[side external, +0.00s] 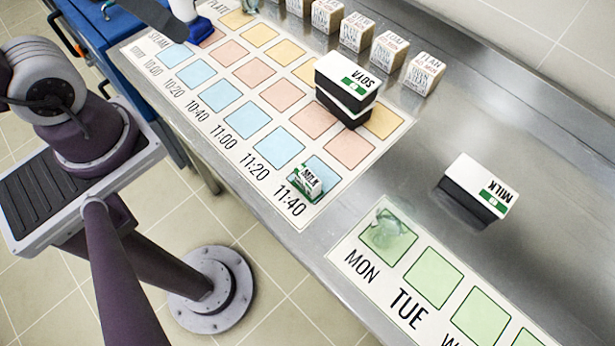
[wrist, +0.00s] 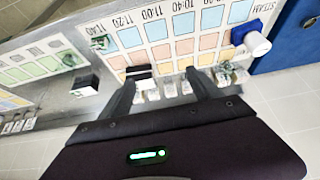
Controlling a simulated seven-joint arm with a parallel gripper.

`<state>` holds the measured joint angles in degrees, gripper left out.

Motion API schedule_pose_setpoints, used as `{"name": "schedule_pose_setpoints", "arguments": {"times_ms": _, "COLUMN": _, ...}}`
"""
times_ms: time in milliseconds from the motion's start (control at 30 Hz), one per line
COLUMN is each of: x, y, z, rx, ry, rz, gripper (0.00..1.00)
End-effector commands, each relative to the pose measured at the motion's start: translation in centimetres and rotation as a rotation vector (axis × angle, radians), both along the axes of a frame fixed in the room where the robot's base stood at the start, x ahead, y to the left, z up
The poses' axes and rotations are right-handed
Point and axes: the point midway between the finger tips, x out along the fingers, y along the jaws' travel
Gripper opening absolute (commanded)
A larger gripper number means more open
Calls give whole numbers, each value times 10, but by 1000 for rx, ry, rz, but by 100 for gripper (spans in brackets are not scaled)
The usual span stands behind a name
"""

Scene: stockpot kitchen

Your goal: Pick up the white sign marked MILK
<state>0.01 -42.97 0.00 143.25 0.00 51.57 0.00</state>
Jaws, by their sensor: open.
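A small white and green piece marked MILK (side external: 308,183) stands on the blue square by 11:40 in the side view. It shows small and unclear in the wrist view (wrist: 103,43). A larger black block with a white top marked MILK (side external: 481,186) sits on the bare steel to the right; it also shows in the wrist view (wrist: 84,84). In the side view only a dark part shows at the top left.
The time chart (side external: 297,217) lies on the steel counter (side external: 420,140). Several small lettered blocks (side external: 388,49) line its far edge. A green day chart (side external: 383,285) lies at the front, with a clear greenish object (side external: 388,238) on MON. A white and blue container (wrist: 256,43) stands near the chart's end.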

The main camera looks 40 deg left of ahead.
Motion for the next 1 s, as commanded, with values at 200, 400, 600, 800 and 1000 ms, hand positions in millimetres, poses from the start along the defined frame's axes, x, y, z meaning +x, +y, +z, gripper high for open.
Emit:
{"name": "schedule_pose_setpoints", "arguments": {"times_ms": 200, "x": 0, "y": 0, "z": 0, "rx": 0, "ry": 0, "rz": 0, "gripper": 73}}
{"name": "schedule_pose_setpoints", "arguments": {"times_ms": 400, "x": 0, "y": 0, "z": 0, "rx": 0, "ry": 0, "rz": 0, "gripper": 45}}
{"name": "schedule_pose_setpoints", "arguments": {"times_ms": 600, "x": 0, "y": 0, "z": 0, "rx": 0, "ry": 0, "rz": 0, "gripper": 45}}
{"name": "schedule_pose_setpoints", "arguments": {"times_ms": 800, "x": 1, "y": 0, "z": 24, "rx": 0, "ry": -7, "rz": 0, "gripper": 45}}
{"name": "schedule_pose_setpoints", "arguments": {"times_ms": 1000, "x": 44, "y": 27, "z": 62, "rx": 114, "ry": -131, "rz": 51, "gripper": 45}}
